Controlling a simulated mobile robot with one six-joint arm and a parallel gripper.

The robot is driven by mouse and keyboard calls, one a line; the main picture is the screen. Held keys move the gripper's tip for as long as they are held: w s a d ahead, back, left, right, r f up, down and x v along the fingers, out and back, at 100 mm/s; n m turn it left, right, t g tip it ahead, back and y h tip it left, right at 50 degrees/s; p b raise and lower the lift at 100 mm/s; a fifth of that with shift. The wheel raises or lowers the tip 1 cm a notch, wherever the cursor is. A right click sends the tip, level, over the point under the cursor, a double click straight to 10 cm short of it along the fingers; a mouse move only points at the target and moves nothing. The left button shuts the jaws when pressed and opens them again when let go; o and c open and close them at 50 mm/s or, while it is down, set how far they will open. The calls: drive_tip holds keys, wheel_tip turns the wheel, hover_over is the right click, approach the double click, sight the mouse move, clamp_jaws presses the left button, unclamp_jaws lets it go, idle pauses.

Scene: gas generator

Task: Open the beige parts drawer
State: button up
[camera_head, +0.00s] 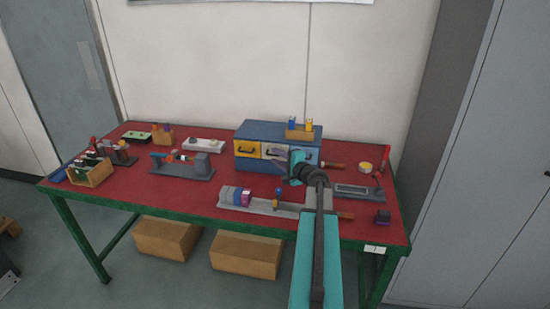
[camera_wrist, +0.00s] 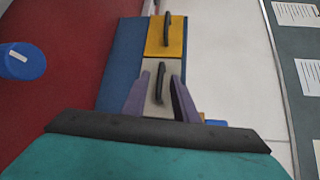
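A blue parts cabinet (camera_head: 262,131) stands at the back of the red workbench; its side also shows in the wrist view (camera_wrist: 121,60). Its yellow drawer (camera_head: 246,148) is on the left. The beige drawer (camera_head: 268,149) is beside it, partly hidden by my gripper (camera_head: 279,158). In the wrist view the beige drawer (camera_wrist: 150,68) has a dark bar handle (camera_wrist: 160,83) and looks closed. My gripper (camera_wrist: 160,82) is open, with one purple finger on each side of that handle. I cannot tell whether the fingers touch the handle or the drawer front.
A wooden block (camera_head: 299,133) with blue and yellow pieces stands on the cabinet. A grey fixture (camera_head: 262,205) lies in front of the cabinet, and another fixture (camera_head: 182,168) stands to the left. The red bench top (camera_head: 215,185) is bare between them.

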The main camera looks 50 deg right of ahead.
drive_tip(key=shift+w, duration=0.2)
drive_tip(key=shift+c, duration=0.4)
clamp_jaws()
idle(1.0)
